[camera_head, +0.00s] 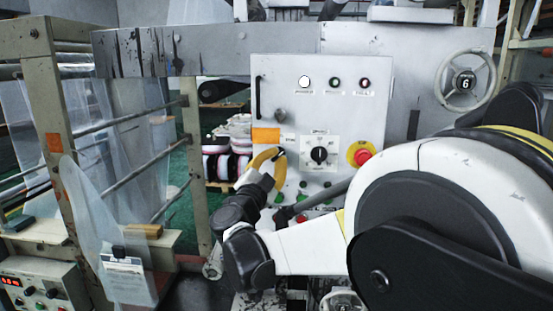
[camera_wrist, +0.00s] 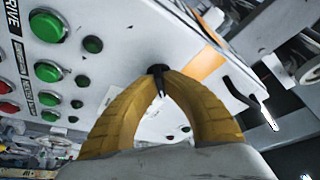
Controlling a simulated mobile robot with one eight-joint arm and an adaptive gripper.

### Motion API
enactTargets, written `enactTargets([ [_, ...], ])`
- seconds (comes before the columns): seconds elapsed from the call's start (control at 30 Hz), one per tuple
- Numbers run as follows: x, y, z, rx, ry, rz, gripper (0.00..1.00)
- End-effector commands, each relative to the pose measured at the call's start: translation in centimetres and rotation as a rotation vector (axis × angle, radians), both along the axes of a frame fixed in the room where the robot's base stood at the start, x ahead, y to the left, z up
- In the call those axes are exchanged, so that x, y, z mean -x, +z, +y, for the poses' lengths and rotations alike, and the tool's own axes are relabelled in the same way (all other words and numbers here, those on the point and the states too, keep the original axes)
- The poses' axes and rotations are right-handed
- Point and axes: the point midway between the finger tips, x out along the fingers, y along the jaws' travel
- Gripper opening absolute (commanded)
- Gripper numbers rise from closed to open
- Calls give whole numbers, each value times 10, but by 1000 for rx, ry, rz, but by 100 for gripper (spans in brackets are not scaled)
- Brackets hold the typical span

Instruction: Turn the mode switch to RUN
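The mode switch (camera_head: 319,155) looks like the black rotary knob on a white plate in the middle of the grey-white control panel (camera_head: 350,100). Its handle looks roughly upright; its position marks are too small to read. My gripper (camera_head: 284,156) has yellow curved fingers and is in front of the panel, to the left of the switch and apart from it in the picture. In the wrist view, the finger ends (camera_wrist: 160,76) come together at dark tips, with nothing clearly held between them. I cannot make out the switch in the wrist view.
A red emergency button (camera_head: 361,156) on a yellow surround is right of the switch. An orange label (camera_head: 266,135) is to its left. Green buttons (camera_wrist: 47,71) show at the left of the wrist view. A handwheel (camera_head: 465,83) is at the upper right.

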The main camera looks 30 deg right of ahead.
Motion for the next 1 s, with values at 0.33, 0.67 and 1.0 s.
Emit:
enactTargets([
  [0.33, 0, 1, 0, -4, 1, -3, 0],
  [0.67, 0, 0, 0, -4, 0, -3, 31],
  [1.0, 15, -7, 20, -5, 4, -3, 31],
])
